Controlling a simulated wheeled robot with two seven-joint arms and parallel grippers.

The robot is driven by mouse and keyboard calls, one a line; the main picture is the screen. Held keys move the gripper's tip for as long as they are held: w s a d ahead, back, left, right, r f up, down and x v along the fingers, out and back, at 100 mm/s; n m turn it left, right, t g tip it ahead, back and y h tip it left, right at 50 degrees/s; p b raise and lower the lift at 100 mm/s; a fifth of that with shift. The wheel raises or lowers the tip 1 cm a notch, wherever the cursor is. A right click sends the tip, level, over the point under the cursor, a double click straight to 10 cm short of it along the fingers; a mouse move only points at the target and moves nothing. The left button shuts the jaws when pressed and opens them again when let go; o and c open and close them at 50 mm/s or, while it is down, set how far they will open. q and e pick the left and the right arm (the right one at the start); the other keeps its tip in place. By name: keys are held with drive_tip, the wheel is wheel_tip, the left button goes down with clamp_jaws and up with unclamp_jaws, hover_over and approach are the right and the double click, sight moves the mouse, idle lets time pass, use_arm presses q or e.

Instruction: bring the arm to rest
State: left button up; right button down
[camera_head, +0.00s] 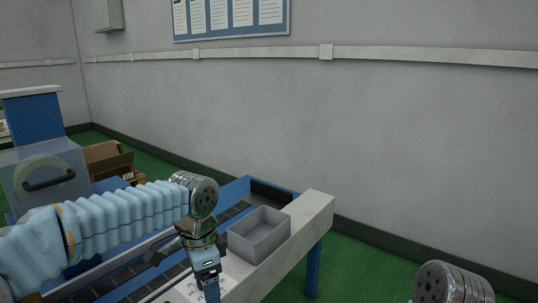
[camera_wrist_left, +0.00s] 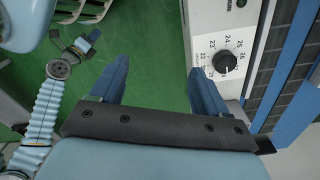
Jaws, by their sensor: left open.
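My left arm reaches in from the left in the head view, in a pale blue ribbed sleeve. Its wrist bends downward and my left gripper (camera_head: 211,291) hangs at the bottom edge, in front of the conveyor. In the left wrist view the two blue fingers of my left gripper (camera_wrist_left: 160,75) are wide apart with nothing between them. Green floor shows in the gap. My other arm shows at the left of the left wrist view, hanging down, with a small gripper (camera_wrist_left: 84,43) at its end, its jaws too small to judge.
A conveyor (camera_head: 238,191) with blue sides runs beneath my left arm. A grey open bin (camera_head: 259,237) sits on its pale edge. A white panel with a black dial (camera_wrist_left: 226,62) is close to the right finger. A cardboard box (camera_head: 106,158) stands behind.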

use_arm(q)
drive_tip(key=d+f+n+h, duration=0.2)
drive_tip(key=f, duration=1)
drive_tip(key=d+f+n+h, duration=0.1)
drive_tip(key=d+f+n, duration=0.1)
drive_tip(key=f, duration=0.9)
drive_tip(key=s+a+f+n+h, duration=0.1)
drive_tip(key=s+a+f+n, duration=0.1)
drive_tip(key=s+f+n, duration=0.7)
drive_tip(key=s+f, duration=0.6)
drive_tip(key=f, duration=0.3)
drive_tip(key=shift+s+f+n+t, duration=0.15)
drive_tip(key=shift+f+n+t, duration=0.15)
drive_tip(key=shift+n, duration=0.1)
drive_tip(key=shift+r, duration=0.1)
